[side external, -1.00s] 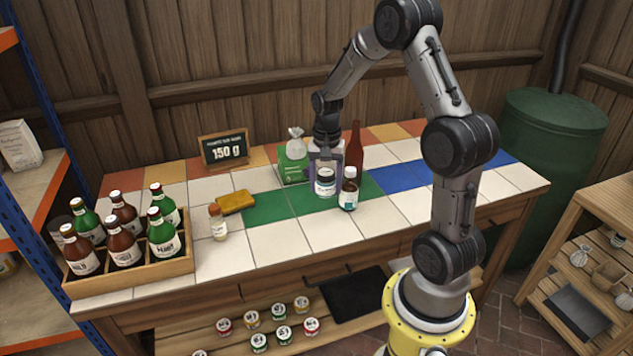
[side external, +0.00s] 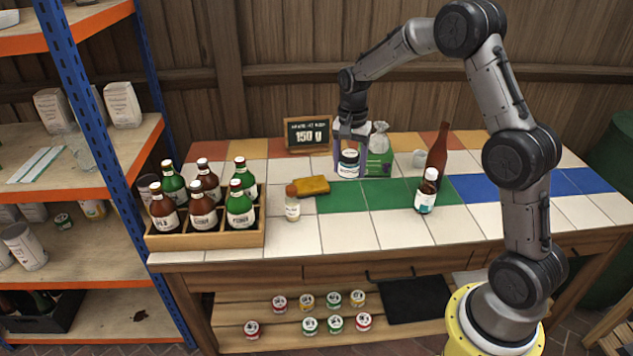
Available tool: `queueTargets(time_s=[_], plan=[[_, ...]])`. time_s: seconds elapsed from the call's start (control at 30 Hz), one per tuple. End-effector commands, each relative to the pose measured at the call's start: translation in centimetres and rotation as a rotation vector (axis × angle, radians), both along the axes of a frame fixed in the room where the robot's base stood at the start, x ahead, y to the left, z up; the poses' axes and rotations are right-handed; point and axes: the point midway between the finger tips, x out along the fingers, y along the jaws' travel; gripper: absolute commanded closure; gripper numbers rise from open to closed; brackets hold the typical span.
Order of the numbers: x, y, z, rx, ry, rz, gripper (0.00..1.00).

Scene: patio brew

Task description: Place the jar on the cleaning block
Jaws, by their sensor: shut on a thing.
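The yellow-orange cleaning block (side external: 313,185) lies on the tiled table, to the left of the jar and nearer the camera. The jar is apart from the block in the picture. Whether the jar is clear of the tiles is hard to tell.
A small bottle (side external: 292,204) is just in front of the block. A crate of bottles (side external: 214,240) is at left; two brown bottles (side external: 427,192) (side external: 438,155) are at right.

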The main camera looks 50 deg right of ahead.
Motion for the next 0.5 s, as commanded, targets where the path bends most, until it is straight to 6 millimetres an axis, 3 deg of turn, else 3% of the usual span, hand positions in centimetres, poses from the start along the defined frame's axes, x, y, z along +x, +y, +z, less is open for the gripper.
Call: queueTargets(time_s=[0.4,0.5], plan=[[7.5,-2.6,-3.6,-0.001,-0.001,0.0,0.97],[8.7,-3.0,-5.5,0.001,0.001,-0.001,0.97]])
